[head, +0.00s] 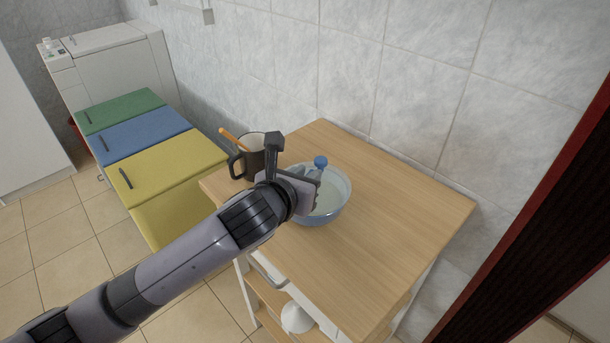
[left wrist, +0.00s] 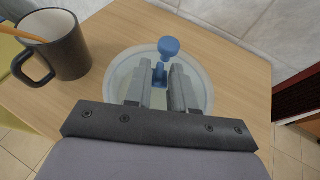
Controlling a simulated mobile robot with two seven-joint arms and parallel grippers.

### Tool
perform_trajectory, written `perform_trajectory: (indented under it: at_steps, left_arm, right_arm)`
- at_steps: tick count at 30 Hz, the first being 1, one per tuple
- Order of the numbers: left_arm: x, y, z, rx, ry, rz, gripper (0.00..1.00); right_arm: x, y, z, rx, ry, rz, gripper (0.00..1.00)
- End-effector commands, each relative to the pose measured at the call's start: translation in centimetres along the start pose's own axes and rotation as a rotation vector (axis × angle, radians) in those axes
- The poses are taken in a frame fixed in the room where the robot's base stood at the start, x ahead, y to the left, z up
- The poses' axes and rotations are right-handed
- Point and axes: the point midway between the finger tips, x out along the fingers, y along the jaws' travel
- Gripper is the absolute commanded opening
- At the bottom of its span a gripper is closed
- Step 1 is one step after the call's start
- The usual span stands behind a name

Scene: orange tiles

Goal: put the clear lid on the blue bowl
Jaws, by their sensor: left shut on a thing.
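The blue bowl (head: 318,219) stands upright on the wooden cabinet top, next to a dark mug. My left gripper (head: 308,175) is over the bowl, shut on the clear lid by its handle; a blue knob (head: 320,161) sticks up past the fingers. The see-through lid is hard to tell from the bowl, a pale round (left wrist: 122,72) under the fingers. I cannot tell whether the lid touches the rim. My right gripper is not in view.
The dark mug (head: 251,160), with an orange stick in it, stands close to the left of the bowl. The wooden top (head: 400,210) is clear to the right. A tiled wall is behind. Green, blue and yellow lidded bins (head: 170,165) stand at the left.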

Motion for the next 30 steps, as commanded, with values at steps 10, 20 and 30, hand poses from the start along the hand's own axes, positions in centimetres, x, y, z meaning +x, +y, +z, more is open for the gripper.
perform_trajectory:
  at_steps: [10,20,30]
  left_arm:
    - [0.4,0.0,-0.9,0.001,0.0,0.0,0.27]
    - [0.4,0.0,-0.9,0.0,0.0,0.0,0.49]
    - [-1.9,0.1,0.1,0.001,-0.001,0.0,0.49]
  right_arm:
    - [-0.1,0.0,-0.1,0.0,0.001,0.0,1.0]
    - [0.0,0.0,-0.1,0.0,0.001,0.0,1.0]
    - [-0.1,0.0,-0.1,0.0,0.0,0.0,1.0]
